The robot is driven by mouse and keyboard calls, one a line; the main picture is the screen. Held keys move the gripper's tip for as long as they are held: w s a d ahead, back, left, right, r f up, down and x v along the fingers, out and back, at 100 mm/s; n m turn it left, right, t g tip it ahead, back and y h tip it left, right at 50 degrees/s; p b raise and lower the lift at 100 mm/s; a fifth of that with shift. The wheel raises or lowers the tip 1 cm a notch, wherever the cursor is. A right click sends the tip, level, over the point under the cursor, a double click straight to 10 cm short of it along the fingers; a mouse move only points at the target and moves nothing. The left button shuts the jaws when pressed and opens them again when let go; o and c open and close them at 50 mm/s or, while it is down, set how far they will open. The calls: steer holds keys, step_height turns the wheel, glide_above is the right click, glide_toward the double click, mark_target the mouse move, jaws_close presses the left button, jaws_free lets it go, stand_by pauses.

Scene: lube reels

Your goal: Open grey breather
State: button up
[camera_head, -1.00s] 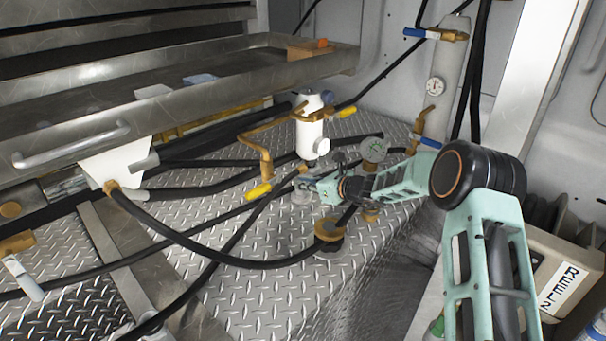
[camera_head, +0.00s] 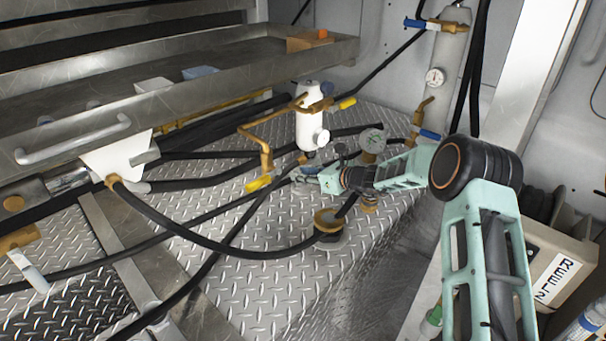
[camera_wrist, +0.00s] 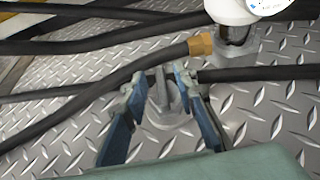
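A grey fitting with an upright tab, which looks like the grey breather (camera_wrist: 165,113), stands on the diamond-plate floor in the wrist view. My gripper (camera_wrist: 160,80) is open, with its blue-grey fingers on either side of the fitting's upper part. I cannot tell whether either finger touches it. In the head view my gripper (camera_head: 304,178) is low over the plate, in front of the white filter cylinder. The breather is too small and too covered there to make out.
The white cylinder (camera_head: 310,128) with brass pipes and a yellow-handled valve (camera_head: 258,183) stands close by. Black hoses cross the plate around my gripper. A gauge (camera_head: 372,140) and a brass-collared fitting (camera_head: 327,220) are near my arm. A metal tray (camera_head: 230,95) overhangs behind.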

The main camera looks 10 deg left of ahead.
steer(key=v, duration=1.2)
steer(key=shift+w, duration=0.1)
steer(key=shift+r, duration=0.1)
